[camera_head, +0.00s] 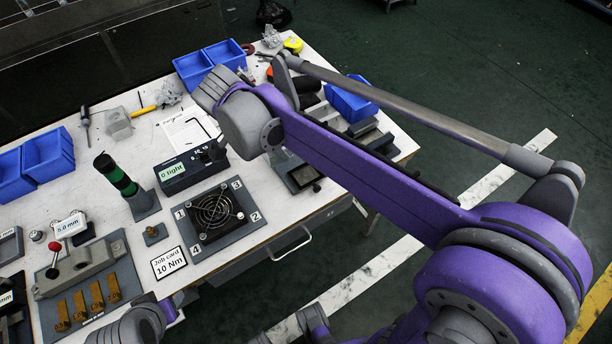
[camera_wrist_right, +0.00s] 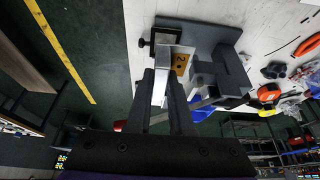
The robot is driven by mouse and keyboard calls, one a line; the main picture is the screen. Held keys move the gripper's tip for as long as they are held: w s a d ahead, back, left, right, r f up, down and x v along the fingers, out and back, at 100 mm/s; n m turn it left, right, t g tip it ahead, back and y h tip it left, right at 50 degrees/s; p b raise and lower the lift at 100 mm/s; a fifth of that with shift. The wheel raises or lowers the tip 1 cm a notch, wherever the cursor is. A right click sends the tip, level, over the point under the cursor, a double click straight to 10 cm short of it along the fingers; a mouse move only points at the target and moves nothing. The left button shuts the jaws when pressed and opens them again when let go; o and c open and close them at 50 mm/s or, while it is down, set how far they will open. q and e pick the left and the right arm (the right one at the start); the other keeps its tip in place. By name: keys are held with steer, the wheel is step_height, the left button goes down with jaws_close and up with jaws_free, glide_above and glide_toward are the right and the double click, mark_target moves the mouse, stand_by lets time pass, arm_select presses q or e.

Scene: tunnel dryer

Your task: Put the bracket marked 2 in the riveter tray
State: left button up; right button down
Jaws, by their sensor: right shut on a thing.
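The bracket marked 2 shows in the right wrist view as a pale metal piece with a yellow face (camera_wrist_right: 181,65) bearing the number. My right gripper (camera_wrist_right: 166,78) is shut on it, with its two dark fingers close together at the pale part. The bracket is beside a grey fixture (camera_wrist_right: 222,48) with a black clamp screw; I cannot tell whether they touch. In the head view my purple right arm hides the right fingers and the bracket. I cannot tell which part is the riveter tray.
A fan (camera_head: 215,213) sits on a numbered plate by a job card (camera_head: 168,263). Blue bins (camera_head: 45,160) stand at the left, with others at the back and right. Grey blocks (camera_head: 362,128) line the right edge.

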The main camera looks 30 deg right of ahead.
step_height(320, 180, down, 13)
steer(key=shift+b, duration=0.9)
steer(key=d, duration=0.3)
steer(key=shift+w+d+f, duration=0.1)
steer(key=shift+d+f, duration=0.15)
steer(key=shift+d, duration=0.85)
steer(key=d, duration=0.1)
steer(key=d+f, duration=0.1)
steer(key=d, duration=0.1)
steer(key=shift+w, duration=0.15)
steer(key=shift+a+f, duration=0.1)
steer(key=c, duration=1.1)
jaws_free()
